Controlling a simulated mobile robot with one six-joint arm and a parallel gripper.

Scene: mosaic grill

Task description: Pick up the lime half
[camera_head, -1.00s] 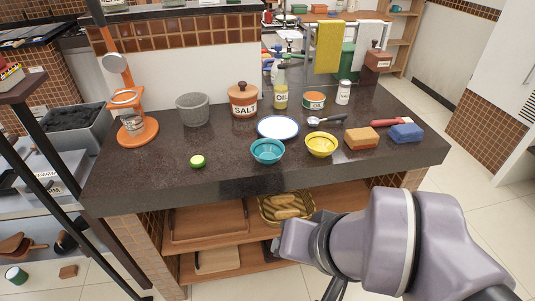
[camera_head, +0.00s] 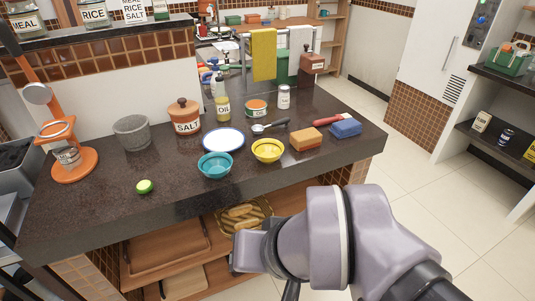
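The lime half (camera_head: 145,186) is a small bright green piece with a pale green top. It lies on the dark countertop (camera_head: 88,205) near the front edge, left of the teal bowl. Nothing touches it. My arm shows at the lower right, in front of the counter and well to the right of the lime half. The gripper's fingers are not visible in this view.
A teal bowl (camera_head: 215,166), a yellow bowl (camera_head: 268,150) and a white plate (camera_head: 223,140) stand right of the lime half. A grey mortar (camera_head: 132,132) is behind it. An orange stand (camera_head: 75,165) is to the left. Counter around the lime half is clear.

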